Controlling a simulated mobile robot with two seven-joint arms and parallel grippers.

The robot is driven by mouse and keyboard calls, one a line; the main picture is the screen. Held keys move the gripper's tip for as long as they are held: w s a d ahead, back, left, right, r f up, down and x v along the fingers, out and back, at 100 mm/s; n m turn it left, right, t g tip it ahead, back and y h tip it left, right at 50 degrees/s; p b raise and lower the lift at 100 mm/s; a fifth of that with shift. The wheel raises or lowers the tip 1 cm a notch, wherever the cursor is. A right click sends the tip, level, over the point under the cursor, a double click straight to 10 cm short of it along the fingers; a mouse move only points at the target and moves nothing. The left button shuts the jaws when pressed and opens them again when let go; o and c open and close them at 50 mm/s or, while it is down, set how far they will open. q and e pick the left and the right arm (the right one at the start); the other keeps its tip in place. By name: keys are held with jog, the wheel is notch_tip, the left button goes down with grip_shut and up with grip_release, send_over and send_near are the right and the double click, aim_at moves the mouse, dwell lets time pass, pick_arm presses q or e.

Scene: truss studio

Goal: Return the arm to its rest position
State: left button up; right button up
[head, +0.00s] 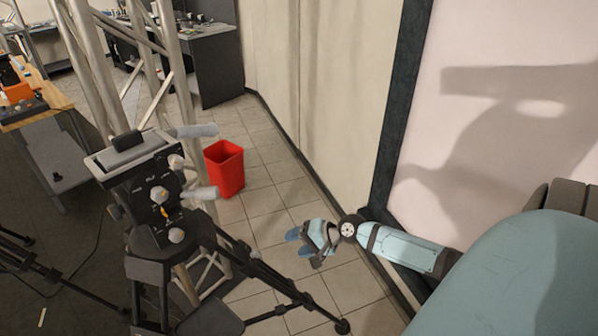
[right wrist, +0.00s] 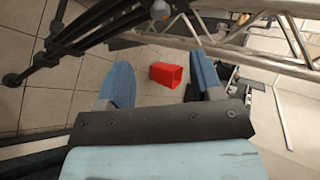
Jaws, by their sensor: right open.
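My right arm (head: 405,250) comes in from the lower right of the head view, beside the wall. My right gripper (head: 304,241) is at its end, above the tiled floor. In the right wrist view my right gripper (right wrist: 160,85) has its two blue fingers wide apart, with nothing between them but distant floor and a red bin. My left gripper does not show in either view.
A tripod with a camera head (head: 155,195) stands left of my right gripper, its legs spread over the floor. A red bin (head: 225,168) stands behind. A metal truss (head: 95,75) rises behind the tripod. The cream wall (head: 335,80) is close on the right.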

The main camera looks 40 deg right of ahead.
jog(key=shift+a, duration=0.1)
dwell(0.3)
jog(key=s+a+f+n+h+p, duration=0.1)
jog(key=s+a+f+n, duration=0.1)
jog(key=s+a+n, duration=0.5)
jog(key=s+a+f+n+t+h, duration=0.1)
jog(key=s+a+n, duration=0.6)
jog(key=a, duration=0.8)
jog(key=shift+s+a+f+n+h+p, duration=0.35)
jog(key=shift+s+f+h, duration=0.15)
jog(key=shift+s+f, duration=0.6)
jog(key=shift+s+d+r, duration=0.1)
jog(key=shift+s+r, duration=0.05)
